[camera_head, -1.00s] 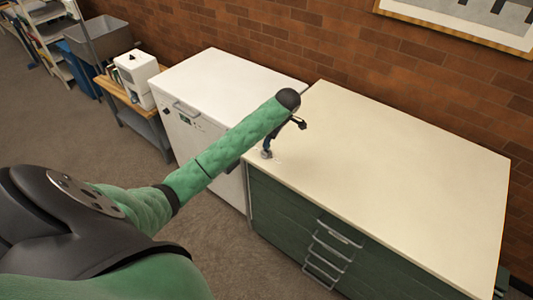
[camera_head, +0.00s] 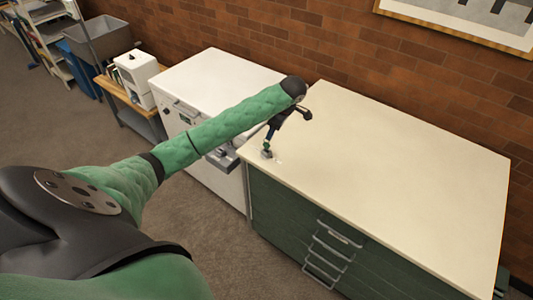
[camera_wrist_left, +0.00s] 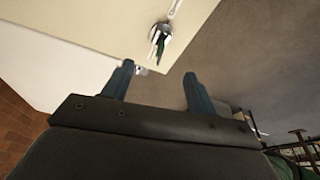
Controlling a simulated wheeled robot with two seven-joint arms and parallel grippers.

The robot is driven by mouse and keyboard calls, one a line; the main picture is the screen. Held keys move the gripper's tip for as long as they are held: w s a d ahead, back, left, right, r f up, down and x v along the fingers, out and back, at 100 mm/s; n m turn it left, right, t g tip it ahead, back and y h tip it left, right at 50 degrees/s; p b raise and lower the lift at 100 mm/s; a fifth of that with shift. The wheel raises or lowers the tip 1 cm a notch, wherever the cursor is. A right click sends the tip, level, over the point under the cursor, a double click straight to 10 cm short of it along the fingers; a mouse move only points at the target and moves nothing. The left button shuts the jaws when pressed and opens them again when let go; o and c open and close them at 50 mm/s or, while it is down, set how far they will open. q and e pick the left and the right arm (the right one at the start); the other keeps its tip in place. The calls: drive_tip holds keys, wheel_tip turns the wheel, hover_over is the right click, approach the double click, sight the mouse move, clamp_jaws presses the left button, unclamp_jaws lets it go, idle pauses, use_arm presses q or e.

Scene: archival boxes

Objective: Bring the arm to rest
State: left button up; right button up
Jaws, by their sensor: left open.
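My left arm comes in from the left in the head view, and its wrist is over the near left corner of the cream countertop (camera_head: 400,150). My left gripper (camera_head: 269,138) points down there and is open. A small shiny item (camera_head: 266,154) is on the counter just below it; I cannot tell what it is. In the left wrist view, the two blue fingers (camera_wrist_left: 158,76) stand wide apart with nothing between them. The shiny item, with a dark green part (camera_wrist_left: 160,38), shows beyond the fingertips near the counter edge. My right gripper is not in view.
The counter tops a green drawer cabinet (camera_head: 290,225) with metal handles. A white chest-like unit (camera_head: 215,75) stands to its left, and a white machine (camera_head: 136,78) sits on a wooden stand. A brick wall (camera_head: 270,35) runs behind. Most of the countertop is bare.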

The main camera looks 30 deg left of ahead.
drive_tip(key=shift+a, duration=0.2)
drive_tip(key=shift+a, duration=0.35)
